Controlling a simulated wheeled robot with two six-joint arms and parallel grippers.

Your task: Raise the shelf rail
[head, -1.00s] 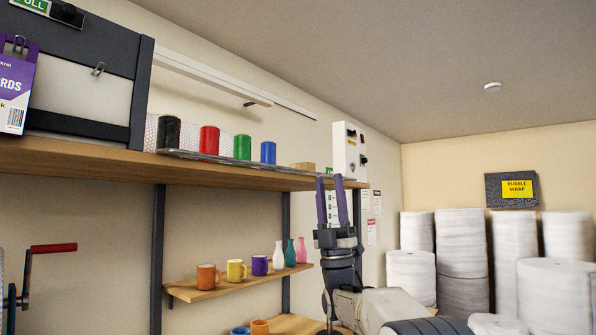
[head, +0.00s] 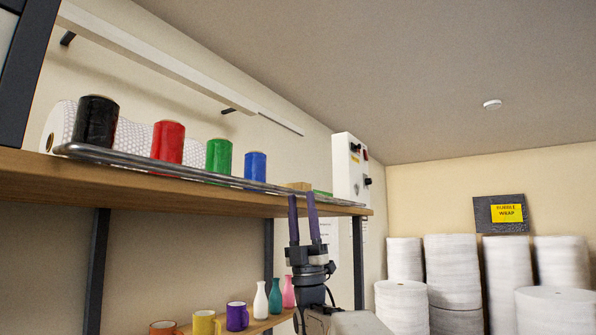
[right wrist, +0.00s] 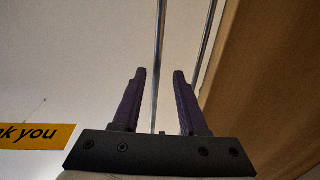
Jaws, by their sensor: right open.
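The shelf rail (head: 130,161) is a shiny metal bar frame along the front edge of the upper wooden shelf (head: 150,194). It lies low at the board, in front of the rolls. My right gripper (head: 301,198) points up near the shelf's right end, with its purple fingertips at about rail height. It is open. In the right wrist view, two thin metal bars of the rail (right wrist: 158,45) run upward. My left gripper is not in view.
Black (head: 96,122), red (head: 168,142), green (head: 219,156) and blue (head: 255,166) rolls stand behind the rail, with bubble wrap (head: 62,122) behind them. Mugs and vases (head: 260,300) stand on a lower shelf. A white control box (head: 346,165) hangs on the wall at the right.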

